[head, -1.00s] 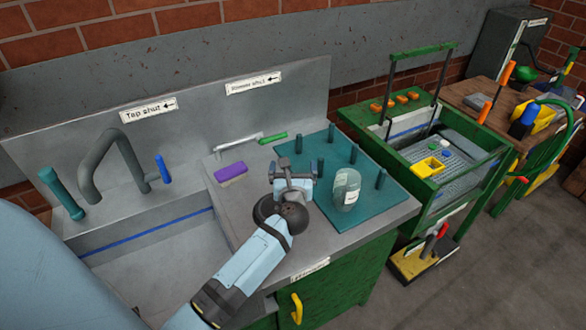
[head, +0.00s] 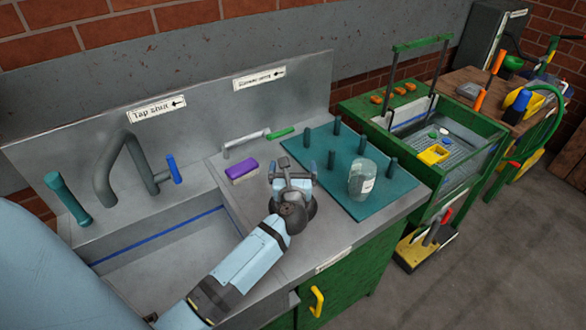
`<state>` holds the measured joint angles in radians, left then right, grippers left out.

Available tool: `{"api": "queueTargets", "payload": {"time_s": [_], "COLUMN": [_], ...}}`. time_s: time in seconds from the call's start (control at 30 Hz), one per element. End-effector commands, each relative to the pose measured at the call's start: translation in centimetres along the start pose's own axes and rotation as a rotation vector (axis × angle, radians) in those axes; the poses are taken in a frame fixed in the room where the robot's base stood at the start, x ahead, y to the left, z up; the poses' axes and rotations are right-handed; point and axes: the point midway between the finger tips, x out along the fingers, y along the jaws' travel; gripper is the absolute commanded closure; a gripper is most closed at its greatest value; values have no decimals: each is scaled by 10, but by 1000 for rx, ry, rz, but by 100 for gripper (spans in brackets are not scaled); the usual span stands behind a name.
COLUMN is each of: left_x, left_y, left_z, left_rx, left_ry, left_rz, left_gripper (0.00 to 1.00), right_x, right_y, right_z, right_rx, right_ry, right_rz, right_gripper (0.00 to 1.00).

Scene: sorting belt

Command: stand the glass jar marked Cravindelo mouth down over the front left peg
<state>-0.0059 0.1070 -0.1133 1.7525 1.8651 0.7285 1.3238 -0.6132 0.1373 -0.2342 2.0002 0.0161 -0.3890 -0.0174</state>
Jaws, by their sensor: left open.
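The clear glass jar (head: 362,180) stands on the teal peg board (head: 376,208), near its front right part. A pale label shows on its right side, but its writing is too small to read. I cannot tell for sure which way its mouth faces or whether a peg is inside it. My left gripper (head: 293,170) is open and empty, at the board's left edge, apart from the jar. My right gripper is out of view.
A purple brush or sponge (head: 242,170) lies on the counter left of the board. A sink (head: 150,262) with a grey tap (head: 122,165) is at the left. A green-framed machine (head: 440,150) stands beyond the board at the right.

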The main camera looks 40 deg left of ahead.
Motion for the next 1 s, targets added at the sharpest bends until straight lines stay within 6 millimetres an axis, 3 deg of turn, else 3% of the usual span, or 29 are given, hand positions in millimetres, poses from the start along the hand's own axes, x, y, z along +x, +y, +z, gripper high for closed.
{"api": "queueTargets", "payload": {"time_s": [0.03, 0.37, 0.43, 0.6, 0.77, 1.0], "left_x": [0, 1, 1, 0, 0, 0], "left_y": [0, 0, 0, 0, 0, 0], "left_z": [-18, -80, -45, -17, 0, 8], "left_rx": [1, 3, 2, -2, 0, 0], "left_ry": [1, -1, -5, 0, 0, 0], "left_rz": [-1, -1, -1, 0, 0, 0], "left_gripper": [0, 0, 0, 0, 0, 0], "right_x": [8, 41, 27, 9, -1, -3], "right_y": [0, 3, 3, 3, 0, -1], "right_z": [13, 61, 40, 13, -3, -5], "right_rx": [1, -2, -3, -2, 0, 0], "right_ry": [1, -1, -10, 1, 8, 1], "right_rz": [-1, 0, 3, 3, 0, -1], "right_gripper": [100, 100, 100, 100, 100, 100]}}
